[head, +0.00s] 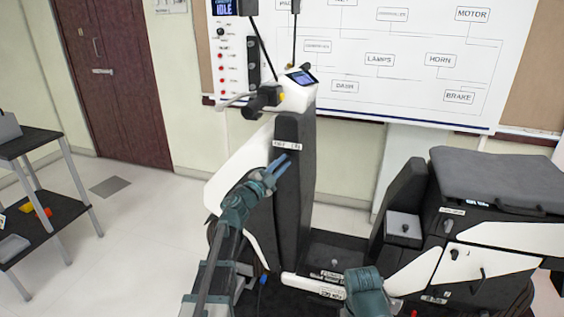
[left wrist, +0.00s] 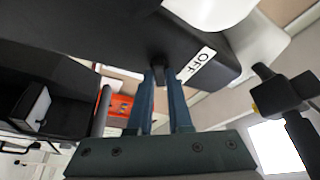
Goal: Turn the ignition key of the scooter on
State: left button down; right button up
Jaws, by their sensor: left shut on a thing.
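The scooter's dark front column (head: 293,200) stands upright in the middle of the head view, with a white OFF label plate (head: 288,145) on it. My left gripper (head: 282,163) is at the column just below this plate. In the left wrist view its two blue fingers (left wrist: 161,78) are shut on a small dark piece, the ignition key (left wrist: 159,68), at the underside of the dark panel. The OFF label (left wrist: 199,66) is right beside the fingertips. The key is mostly hidden by the fingers, and its exact angle is hard to tell. My right gripper's fingers are not seen.
The handlebar (head: 262,98) and dash display (head: 301,78) are above the gripper. The seat (head: 495,178) and its box are to the right. A wiring board (head: 400,100) hangs behind. A shelf cart (head: 42,205) stands at left, with clear floor between it and the scooter.

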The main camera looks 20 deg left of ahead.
pick_arm(q)
jog(key=shift+m, duration=0.5)
jog(key=c, duration=0.8)
grip_release()
jog(key=shift+c, duration=0.2)
jog(key=b+v, duration=0.2)
jog(key=v, duration=1.1)
jog(key=shift+s+a, duration=0.25)
jog(key=shift+s, duration=0.1)
jog(key=shift+r, duration=0.1)
